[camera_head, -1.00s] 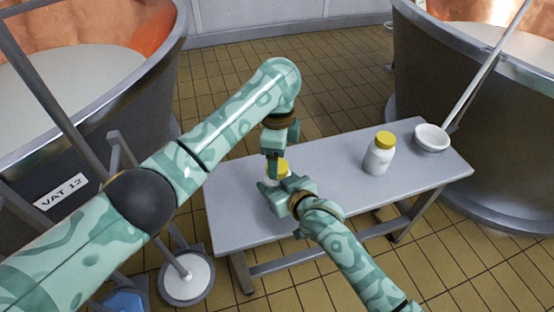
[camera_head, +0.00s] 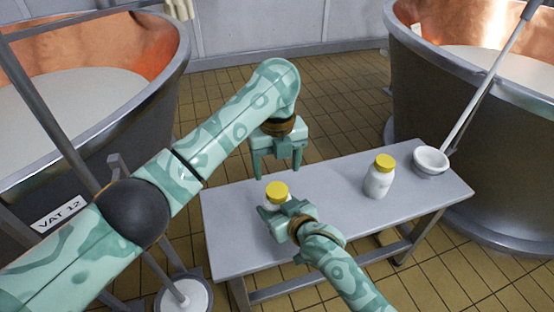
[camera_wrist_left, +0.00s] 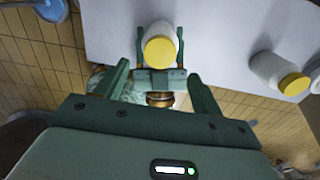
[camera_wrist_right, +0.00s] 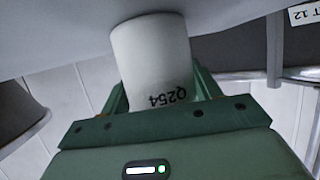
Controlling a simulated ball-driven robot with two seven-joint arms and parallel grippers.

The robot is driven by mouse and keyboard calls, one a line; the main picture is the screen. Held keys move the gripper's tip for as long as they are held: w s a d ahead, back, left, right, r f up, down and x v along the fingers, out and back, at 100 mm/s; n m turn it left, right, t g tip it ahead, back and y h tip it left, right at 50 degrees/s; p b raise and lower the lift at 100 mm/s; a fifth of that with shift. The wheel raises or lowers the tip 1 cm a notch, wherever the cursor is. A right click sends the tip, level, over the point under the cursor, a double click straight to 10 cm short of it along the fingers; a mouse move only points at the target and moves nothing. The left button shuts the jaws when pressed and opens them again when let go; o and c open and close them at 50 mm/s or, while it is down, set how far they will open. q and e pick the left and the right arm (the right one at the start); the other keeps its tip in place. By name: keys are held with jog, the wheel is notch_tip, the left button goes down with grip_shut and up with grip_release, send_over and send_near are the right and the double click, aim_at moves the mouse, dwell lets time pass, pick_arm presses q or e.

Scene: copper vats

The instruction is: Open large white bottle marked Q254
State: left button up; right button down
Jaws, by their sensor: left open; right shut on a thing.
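The white bottle marked Q254 (camera_wrist_right: 152,55) stands on the grey bench, its mark readable in the right wrist view. Its yellow cap (camera_head: 276,190) is on it, and also shows in the left wrist view (camera_wrist_left: 160,50). In the head view the right gripper hides much of the bottle's lower part.
A second white bottle with a yellow cap (camera_head: 380,178) stands on the bench (camera_head: 330,205) to the right. A white ladle bowl (camera_head: 431,160) with a long handle rests at the bench's right end. Large copper-lined vats (camera_head: 95,95) stand left and right (camera_head: 450,130).

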aim_at(277, 189)
pick_arm(q)
notch_tip(277, 189, down, 7)
jog(key=shift+r, duration=0.1)
dwell(0.3)
jog(key=c, duration=1)
jog(key=n, duration=0.4)
jog(key=shift+n, duration=0.4)
jog(key=n, duration=0.5)
jog(key=o, duration=1.1)
jog(key=shift+c, duration=0.2)
